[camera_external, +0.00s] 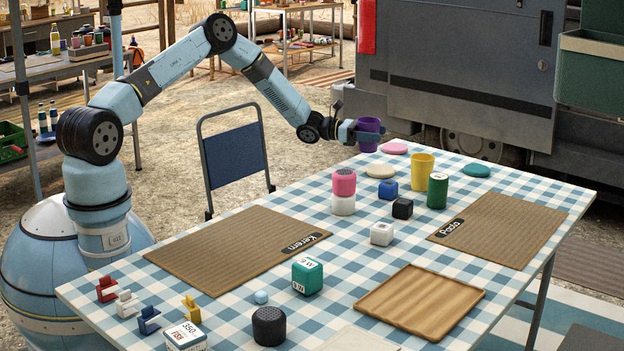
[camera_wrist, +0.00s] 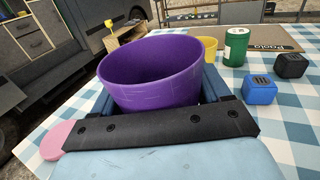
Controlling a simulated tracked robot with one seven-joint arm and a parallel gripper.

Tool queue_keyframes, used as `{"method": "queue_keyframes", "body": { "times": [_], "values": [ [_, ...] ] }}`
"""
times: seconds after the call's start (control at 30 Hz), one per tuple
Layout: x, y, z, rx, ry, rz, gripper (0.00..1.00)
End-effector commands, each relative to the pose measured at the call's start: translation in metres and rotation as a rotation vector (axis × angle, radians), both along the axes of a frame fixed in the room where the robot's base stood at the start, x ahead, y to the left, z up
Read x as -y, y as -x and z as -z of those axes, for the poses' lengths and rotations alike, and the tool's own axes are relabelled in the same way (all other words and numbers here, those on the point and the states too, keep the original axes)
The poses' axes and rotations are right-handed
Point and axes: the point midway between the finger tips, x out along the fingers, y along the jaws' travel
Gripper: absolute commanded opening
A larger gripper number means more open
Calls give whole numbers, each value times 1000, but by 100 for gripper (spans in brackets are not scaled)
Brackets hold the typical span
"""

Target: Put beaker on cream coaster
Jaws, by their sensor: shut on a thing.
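A purple beaker (camera_external: 369,124) is held upright in my gripper (camera_external: 372,136), whose fingers close on its sides. It fills the middle of the wrist view (camera_wrist: 150,75), mouth up. It appears a little above the far left edge of the checked table. The cream coaster (camera_external: 380,172) lies flat and bare on the table, below and slightly right of the beaker in the external view. The cream coaster does not show in the wrist view. A pink coaster (camera_external: 394,148) lies behind it and also shows in the wrist view (camera_wrist: 62,142).
A yellow cup (camera_external: 422,167), a teal coaster (camera_external: 476,170) and a green can (camera_external: 437,190) stand to the right. Blue (camera_external: 388,189) and black (camera_external: 402,208) cubes are in front.

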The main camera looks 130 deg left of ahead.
Motion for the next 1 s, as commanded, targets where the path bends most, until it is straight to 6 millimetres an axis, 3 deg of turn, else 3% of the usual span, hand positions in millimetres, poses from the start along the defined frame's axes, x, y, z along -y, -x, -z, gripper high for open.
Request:
{"method": "queue_keyframes", "body": {
  "times": [0.1,0.47,0.7,1.0],
  "values": [
    [-9,-5,12,1,0,1,38],
    [-19,-11,28,0,0,0,38],
    [-19,-11,55,0,1,0,38],
    [-19,-10,56,0,0,0,38]
  ]
}}
